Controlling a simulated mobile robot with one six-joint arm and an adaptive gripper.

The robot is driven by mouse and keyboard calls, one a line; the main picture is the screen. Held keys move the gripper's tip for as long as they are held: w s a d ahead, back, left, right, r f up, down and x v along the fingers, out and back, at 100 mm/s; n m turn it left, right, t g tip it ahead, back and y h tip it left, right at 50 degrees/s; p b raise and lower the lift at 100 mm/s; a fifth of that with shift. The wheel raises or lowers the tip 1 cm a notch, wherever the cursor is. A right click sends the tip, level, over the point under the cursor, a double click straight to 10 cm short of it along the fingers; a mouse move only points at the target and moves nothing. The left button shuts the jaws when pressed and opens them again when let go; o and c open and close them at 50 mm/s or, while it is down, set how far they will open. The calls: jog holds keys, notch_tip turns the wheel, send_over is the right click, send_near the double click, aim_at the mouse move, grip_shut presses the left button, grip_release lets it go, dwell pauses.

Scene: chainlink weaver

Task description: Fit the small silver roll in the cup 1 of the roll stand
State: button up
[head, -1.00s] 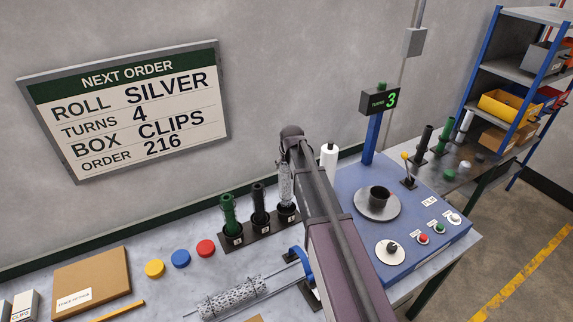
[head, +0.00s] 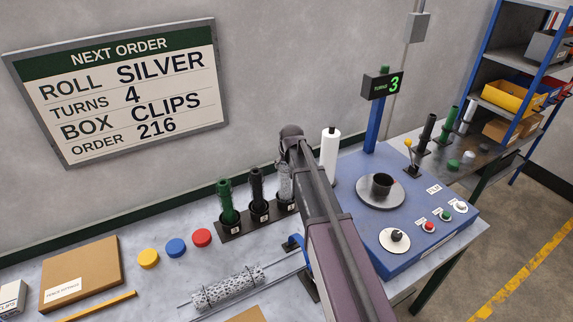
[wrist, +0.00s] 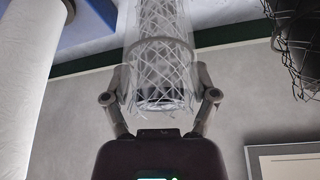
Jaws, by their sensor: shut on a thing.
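The small silver roll (head: 285,181) is an upright mesh roll at the right end of the roll stand (head: 236,237). In the wrist view, my gripper (wrist: 160,92) has its fingers closed around the silver roll (wrist: 160,50), near one end. In the head view my arm hides the gripper and part of the roll. The roll's lower end is at the mouth of the rightmost cup (head: 286,206); how deep it sits cannot be told. A green roll (head: 225,198) and a black roll (head: 257,187) stand in the other two cups. The cup numbers are too small to read surely.
A white roll (head: 330,152) stands right of my arm, by the blue machine (head: 355,185) with its turntable. A large mesh roll (head: 228,287) lies on rods in front. Yellow, blue and red discs, and a cardboard box (head: 82,272), lie to the left.

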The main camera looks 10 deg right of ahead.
dwell(0.3)
jog(key=o, duration=1.2)
jog(key=s+f+g+b, duration=0.1)
jog(key=s, duration=0.8)
jog(key=s+f+g+b, duration=0.1)
jog(key=s+f+g, duration=0.1)
jog(key=s, duration=0.8)
jog(key=s+f+g+b, duration=0.1)
jog(key=s+f+b, duration=0.1)
jog(key=s, duration=0.8)
jog(key=shift+s+d+f+m+g, duration=0.2)
jog(key=shift+d+m+g, duration=0.1)
jog(key=shift+m, duration=0.1)
